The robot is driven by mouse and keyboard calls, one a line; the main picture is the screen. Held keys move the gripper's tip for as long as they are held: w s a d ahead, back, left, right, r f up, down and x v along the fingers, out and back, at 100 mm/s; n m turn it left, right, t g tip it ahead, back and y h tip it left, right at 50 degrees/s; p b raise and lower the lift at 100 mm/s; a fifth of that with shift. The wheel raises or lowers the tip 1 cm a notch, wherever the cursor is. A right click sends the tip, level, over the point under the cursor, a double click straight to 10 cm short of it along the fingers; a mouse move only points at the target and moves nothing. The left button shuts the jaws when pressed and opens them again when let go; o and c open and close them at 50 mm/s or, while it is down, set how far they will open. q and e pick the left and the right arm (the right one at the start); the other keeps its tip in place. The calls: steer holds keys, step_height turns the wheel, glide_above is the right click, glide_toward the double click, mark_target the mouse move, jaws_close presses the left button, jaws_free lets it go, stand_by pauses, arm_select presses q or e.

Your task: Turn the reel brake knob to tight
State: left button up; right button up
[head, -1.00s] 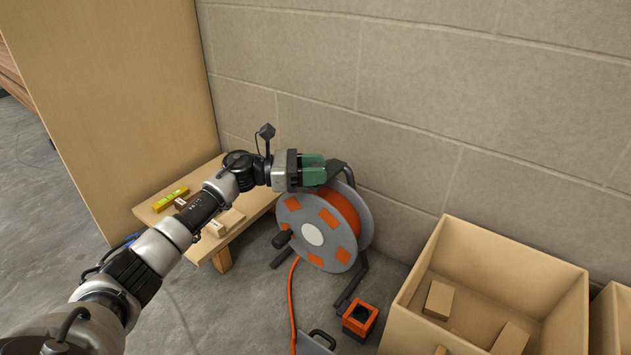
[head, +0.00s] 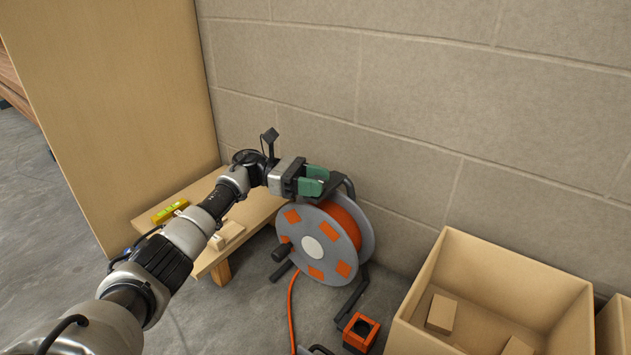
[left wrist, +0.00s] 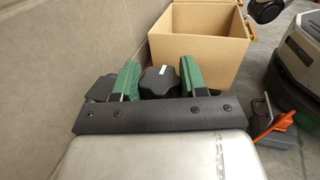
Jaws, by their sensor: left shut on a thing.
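The cable reel (head: 358,250) stands on the floor against the wall, a grey disc with orange patches and orange cable on a black frame. My left gripper (head: 313,181), with green fingers, is at the top of the reel's frame. In the left wrist view, the black lobed brake knob (left wrist: 159,82) sits between the two fingers of my left gripper (left wrist: 157,75), which is shut on it. In the head view the knob is hidden by the fingers. A white mark shows on the knob's far edge. My right gripper is not in view.
A low wooden bench (head: 210,262) with a yellow level (head: 170,212) and small blocks is left of the reel. A crank handle (head: 282,252) sticks out from the reel's face. An orange box (head: 361,330) and a large open box (head: 545,272) are to the right.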

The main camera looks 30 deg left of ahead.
arm_select(q)
steer(key=o, duration=0.9)
steer(key=shift+d, duration=0.1)
steer(key=a, duration=0.1)
steer(key=a+p, duration=0.1)
steer(key=a, duration=0.1)
steer(key=a+p, duration=0.1)
steer(key=shift+s+a+r, duration=0.2)
steer(key=shift+s+a, duration=0.05)
steer(key=shift+s+a+f, duration=0.1)
steer(key=shift+s+a, duration=0.1)
steer(key=shift+a, duration=0.85)
steer(key=shift+s+a+f, duration=0.1)
steer(key=shift+s+a, duration=0.05)
steer(key=shift+a, duration=0.85)
steer(key=shift+s+a+f, duration=0.1)
steer(key=shift+s+a, duration=0.1)
steer(key=shift+a, duration=0.85)
